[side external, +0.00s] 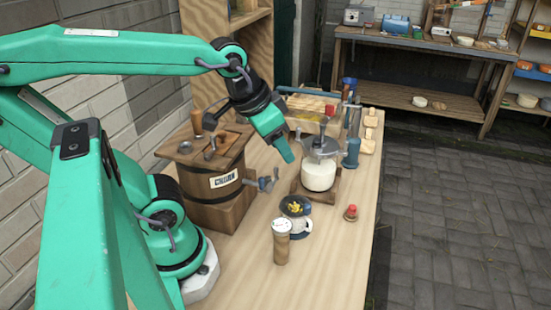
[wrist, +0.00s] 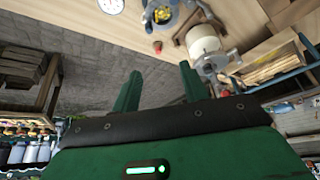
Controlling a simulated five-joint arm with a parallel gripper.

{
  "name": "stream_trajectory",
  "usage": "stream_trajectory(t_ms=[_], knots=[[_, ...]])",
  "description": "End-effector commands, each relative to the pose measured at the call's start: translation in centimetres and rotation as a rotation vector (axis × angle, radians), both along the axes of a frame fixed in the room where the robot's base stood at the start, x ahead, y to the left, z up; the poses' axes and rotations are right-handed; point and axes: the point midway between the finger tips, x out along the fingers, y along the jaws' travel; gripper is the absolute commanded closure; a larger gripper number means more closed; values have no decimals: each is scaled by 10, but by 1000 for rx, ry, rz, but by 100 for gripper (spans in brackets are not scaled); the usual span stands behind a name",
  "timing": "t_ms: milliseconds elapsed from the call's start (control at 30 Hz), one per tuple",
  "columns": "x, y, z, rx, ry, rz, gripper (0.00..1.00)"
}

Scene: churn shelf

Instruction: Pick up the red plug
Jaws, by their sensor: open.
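The small red plug (side external: 352,210) sits on a small round brown base near the right edge of the wooden table (side external: 330,270). In the wrist view the plug (wrist: 157,46) is small, near the table edge, beyond my fingertips. My gripper (side external: 287,153) is open and empty, raised above the table behind and to the left of the plug, near the glass jar. In the wrist view its two green fingers (wrist: 160,72) are spread apart, with the plug between their directions but well clear of them.
A glass jar of white contents (side external: 319,174) stands on a wooden stand behind the plug. A wooden churn (side external: 212,185) is at the left. The table's front is clear.

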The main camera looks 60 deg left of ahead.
Motion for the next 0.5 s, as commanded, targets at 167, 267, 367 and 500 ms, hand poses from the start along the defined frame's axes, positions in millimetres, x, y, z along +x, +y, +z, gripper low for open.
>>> stream_trajectory(t_ms=[167, 267, 367, 500], knots=[[25, -2, -2, 6, 56, -19, 56], [40, -3, -5, 10, 89, -32, 56], [56, -5, -9, 13, 120, -44, 56], [78, -7, -17, 18, 164, -61, 56]])
